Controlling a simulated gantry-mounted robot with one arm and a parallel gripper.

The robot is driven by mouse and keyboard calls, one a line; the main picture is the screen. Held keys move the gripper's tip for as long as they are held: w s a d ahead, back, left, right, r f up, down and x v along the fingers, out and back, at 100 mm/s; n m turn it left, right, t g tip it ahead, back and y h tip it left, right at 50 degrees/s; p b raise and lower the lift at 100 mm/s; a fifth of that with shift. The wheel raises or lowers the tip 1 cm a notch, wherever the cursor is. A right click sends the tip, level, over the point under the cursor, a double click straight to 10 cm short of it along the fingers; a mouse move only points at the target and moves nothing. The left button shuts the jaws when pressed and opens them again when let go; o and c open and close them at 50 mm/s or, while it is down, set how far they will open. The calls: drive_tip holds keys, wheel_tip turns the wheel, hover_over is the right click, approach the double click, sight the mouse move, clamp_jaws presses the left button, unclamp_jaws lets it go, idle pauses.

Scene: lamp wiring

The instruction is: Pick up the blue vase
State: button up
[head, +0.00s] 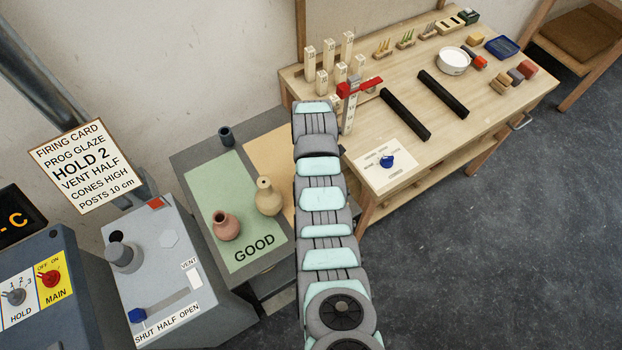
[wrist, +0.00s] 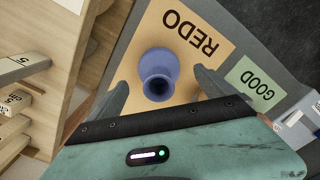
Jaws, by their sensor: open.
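In the wrist view the blue vase (wrist: 158,68) stands on the orange REDO mat (wrist: 222,48), its round dark mouth facing the camera. My gripper (wrist: 160,80) is open, with one finger to either side of the vase in the picture. Gaps show between the fingers and the vase, and I cannot tell how far above it they are. In the head view my arm covers the vase and my gripper; only part of the orange mat (head: 265,150) shows.
A small dark blue cup (head: 226,136) stands at the table's back.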

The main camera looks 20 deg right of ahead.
drive_tip(key=shift+w+f, duration=0.1)
drive_tip(key=shift+f, duration=1.95)
drive_tip(key=c, duration=1.9)
drive_tip(key=shift+r, duration=0.15)
